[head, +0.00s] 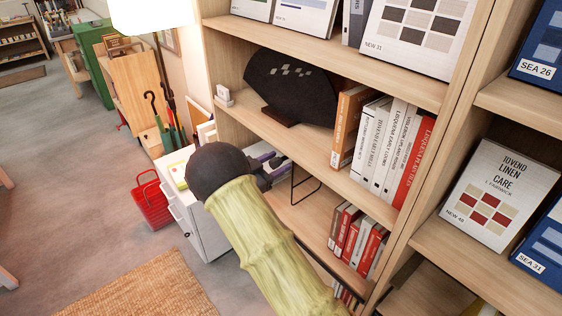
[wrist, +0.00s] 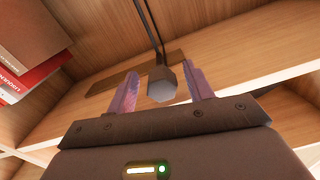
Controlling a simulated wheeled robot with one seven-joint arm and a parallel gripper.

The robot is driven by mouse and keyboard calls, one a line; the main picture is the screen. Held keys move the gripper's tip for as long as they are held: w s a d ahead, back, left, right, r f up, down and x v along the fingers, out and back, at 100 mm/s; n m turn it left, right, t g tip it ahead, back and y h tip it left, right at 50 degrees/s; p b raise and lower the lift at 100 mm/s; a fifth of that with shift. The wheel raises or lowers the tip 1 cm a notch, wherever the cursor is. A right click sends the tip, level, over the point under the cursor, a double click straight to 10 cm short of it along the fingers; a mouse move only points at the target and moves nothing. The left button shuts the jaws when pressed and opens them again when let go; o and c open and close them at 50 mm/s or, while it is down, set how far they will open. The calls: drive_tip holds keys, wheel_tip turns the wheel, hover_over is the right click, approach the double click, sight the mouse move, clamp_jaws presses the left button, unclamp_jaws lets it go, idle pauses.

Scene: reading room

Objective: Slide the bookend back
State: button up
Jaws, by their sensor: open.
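The bookend (head: 306,187) is a thin black wire frame standing on the lower shelf, left of a row of books and apart from them. In the wrist view, a dark wire with a grey hexagonal knob (wrist: 162,84), apparently part of the bookend, shows between my fingers. My gripper (head: 277,162) is at the left of the bookend, partly hidden behind my arm in the head view. In the wrist view, my gripper (wrist: 160,74) is open, its two purple fingers on either side of the knob. I cannot tell whether either finger touches it.
Red and white books (head: 357,237) stand on the lower shelf right of the bookend; some show in the wrist view (wrist: 32,50). The shelf above (head: 287,132) holds a dark fan-shaped object (head: 291,88) and more books. A white cabinet (head: 205,232) and red basket (head: 151,199) stand left.

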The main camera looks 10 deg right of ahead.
drive_tip(key=b+v, duration=0.1)
drive_tip(key=v, duration=1.3)
drive_tip(key=shift+s+a+b, duration=0.2)
drive_tip(key=shift+a+b, duration=0.1)
drive_tip(key=shift+b, duration=0.1)
drive_tip(key=w+d+r+n+t+y+p, duration=0.45)
drive_tip(key=r+n+y, duration=0.3)
drive_tip(key=y, duration=0.45)
drive_tip(key=s+d+n+g+y+p, duration=0.1)
drive_tip(key=s+d+n+g, duration=0.1)
drive_tip(key=s, duration=0.7)
drive_tip(key=s+d+f+n+g+y+p, duration=0.1)
drive_tip(key=s+d+g, duration=0.3)
drive_tip(key=s, duration=0.5)
drive_tip(key=s+d+n+g+y+p, duration=0.1)
drive_tip(key=s+d+n+g+p, duration=0.1)
drive_tip(key=s, duration=0.7)
drive_tip(key=shift+s+d+f+n+g+y, duration=0.4)
drive_tip(key=shift+d+n+g, duration=0.15)
drive_tip(key=shift+n+g, duration=0.45)
